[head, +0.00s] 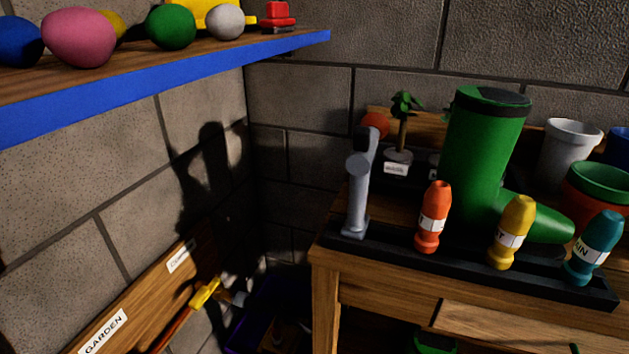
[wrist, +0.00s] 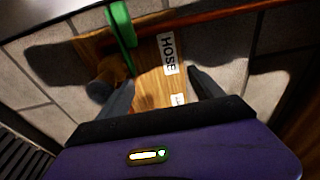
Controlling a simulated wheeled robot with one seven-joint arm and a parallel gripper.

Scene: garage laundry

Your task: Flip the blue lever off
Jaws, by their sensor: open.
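I cannot make out a blue lever in either view. My gripper (wrist: 161,76) shows in the wrist view, its two grey fingers spread apart with nothing between them. Beyond the fingers is a wooden board (wrist: 150,92) with a label reading HOSE (wrist: 168,54). A green bar-like part (wrist: 121,24) crosses the board's upper left, and a blurred brown-orange part (wrist: 113,72) lies below it, near the left finger. What these parts belong to is unclear. My gripper is not visible in the head view.
In the head view, a blue-edged shelf (head: 170,80) holds several balls at upper left. A wooden workbench (head: 385,285) at right carries a green boot (head: 478,150), a grey nozzle-like tool (head: 358,190) and several bottles. A GARDEN-labelled board (head: 140,315) is on the left wall.

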